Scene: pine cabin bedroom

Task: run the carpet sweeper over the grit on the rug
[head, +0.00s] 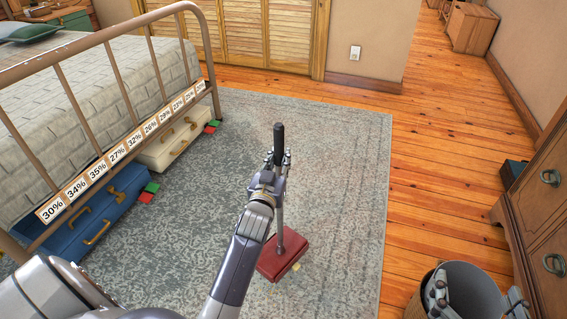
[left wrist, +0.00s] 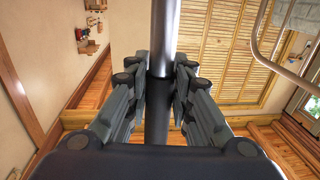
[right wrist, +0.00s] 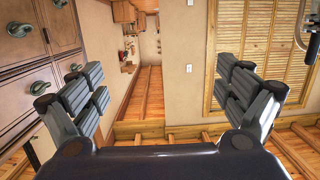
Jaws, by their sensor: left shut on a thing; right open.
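The carpet sweeper has a red head (head: 283,256) resting on the grey patterned rug (head: 345,150), with a thin upright handle and black grip (head: 278,140). My left gripper (head: 277,160) is shut around the handle just below its top. In the left wrist view its fingers (left wrist: 161,80) press on the pole from both sides. A small pale yellowish speck (head: 297,267) shows at the red head's right side; I cannot tell if it is grit. My arm hides part of the rug. My right gripper (right wrist: 160,85) is open and empty, over the floor at the lower right.
The bed's metal footboard (head: 125,92) stands at the left, with a blue suitcase (head: 95,215) and a cream suitcase (head: 168,143) beneath. A wooden dresser (head: 540,205) stands at the right.

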